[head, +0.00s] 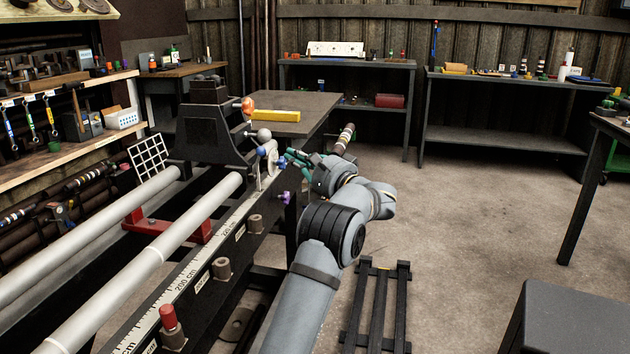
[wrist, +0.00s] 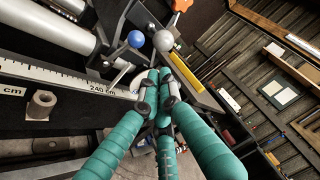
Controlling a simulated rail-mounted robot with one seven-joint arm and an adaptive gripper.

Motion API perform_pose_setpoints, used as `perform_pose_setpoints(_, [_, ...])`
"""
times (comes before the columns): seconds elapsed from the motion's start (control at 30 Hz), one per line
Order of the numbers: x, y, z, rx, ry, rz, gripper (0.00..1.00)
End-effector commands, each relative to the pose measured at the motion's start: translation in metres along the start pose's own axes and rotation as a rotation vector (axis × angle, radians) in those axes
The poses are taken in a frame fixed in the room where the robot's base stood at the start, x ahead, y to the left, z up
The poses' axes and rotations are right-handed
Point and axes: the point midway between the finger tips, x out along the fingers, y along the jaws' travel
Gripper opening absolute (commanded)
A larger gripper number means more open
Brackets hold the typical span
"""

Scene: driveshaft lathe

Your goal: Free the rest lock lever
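Ball-ended levers stand at the tailstock end of the lathe bed: one with a grey ball (head: 264,134) and one with a blue ball (head: 261,151). In the wrist view the blue ball (wrist: 136,38) and the grey ball (wrist: 163,40) sit just beyond my fingertips. No label tells which is the rest lock lever. My gripper (head: 296,158) has teal fingers and is just right of these levers. In the wrist view its fingertips (wrist: 159,82) are drawn together, with nothing visibly held. The fingers hide part of the mechanism behind them.
An orange knob (head: 248,104) is on the dark tailstock (head: 208,135). A purple knob (head: 284,197) is below the levers. Long pale shafts (head: 150,255) and a scale rail (head: 185,280) run along the bed. A dark table (head: 310,103) stands behind.

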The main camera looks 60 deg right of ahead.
Motion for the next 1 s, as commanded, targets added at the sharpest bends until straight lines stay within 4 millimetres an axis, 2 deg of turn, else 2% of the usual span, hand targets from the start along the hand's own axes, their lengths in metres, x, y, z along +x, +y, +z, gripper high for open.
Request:
perform_pose_setpoints(0.03, [-0.013, 0.001, 0.001, 0.002, 0.003, 0.001, 0.0])
perform_pose_setpoints(0.2, [-0.05, 0.003, 0.001, 0.002, 0.003, 0.002, 0.0])
perform_pose_setpoints(0.4, [-0.08, 0.004, 0.002, 0.001, 0.001, 0.001, 0.0])
perform_pose_setpoints(0.6, [-0.092, 0.005, 0.002, 0.001, -0.001, 0.001, 0.0])
perform_pose_setpoints(1.0, [-0.092, 0.005, 0.002, 0.001, 0.0, 0.001, 0.0])
